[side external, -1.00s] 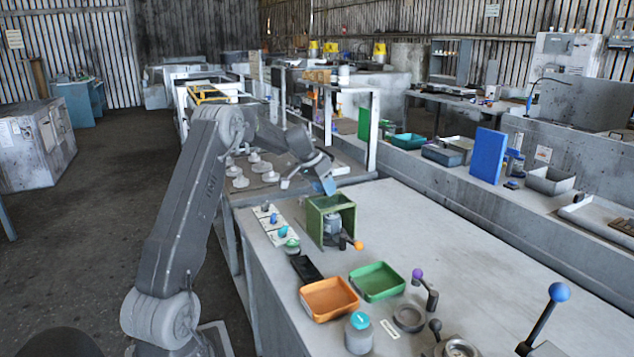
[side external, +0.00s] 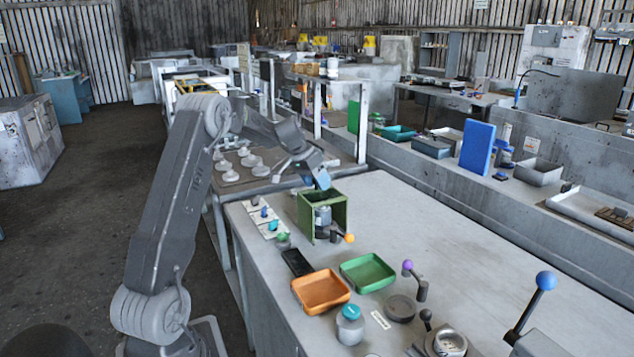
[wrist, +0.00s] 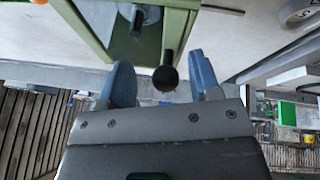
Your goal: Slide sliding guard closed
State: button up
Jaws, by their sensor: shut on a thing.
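The green blower housing (side external: 304,218) stands on the grey bench, its front side open, with a grey cylindrical part (side external: 322,216) inside. My gripper (side external: 325,184) is at the housing's top edge. In the wrist view, the blue fingers of my gripper (wrist: 164,82) stand on either side of a black ball knob (wrist: 165,78) on a short dark stem. The fingers are shut on this knob, though gaps seem to show beside it. The green housing frame (wrist: 92,30) shows beyond. I cannot clearly make out the sliding guard panel itself or how far it is open.
An orange-knobbed lever (side external: 349,238) sticks out at the housing's front right. An orange tray (side external: 321,304) and a green tray (side external: 368,285) lie nearer. A purple-knobbed crank (side external: 408,266) and blue-knobbed lever (side external: 545,281) stand farther right. Bench right of the housing is clear.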

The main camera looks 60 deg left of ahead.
jog(key=v, duration=1.3)
jog(key=shift+r, duration=0.25)
jog(key=s+d+r+m, duration=0.1)
jog(key=s+d+r, duration=0.1)
jog(key=d, duration=1.1)
jog(key=s+d+r, duration=0.1)
jog(key=s+d, duration=0.2)
jog(key=d, duration=1)
jog(key=s+d+f, duration=0.3)
jog(key=s+d, duration=0.3)
jog(key=s, duration=0.1)
jog(key=s+d+f+m+y, duration=0.1)
jog(key=s+d+f, duration=0.2)
jog(key=s+d, duration=0.4)
jog(key=shift+s+d+f+m+t, duration=0.15)
jog(key=shift+s+f+m+t, duration=0.15)
jog(key=shift+t, duration=0.1)
jog(key=shift+c, duration=0.4)
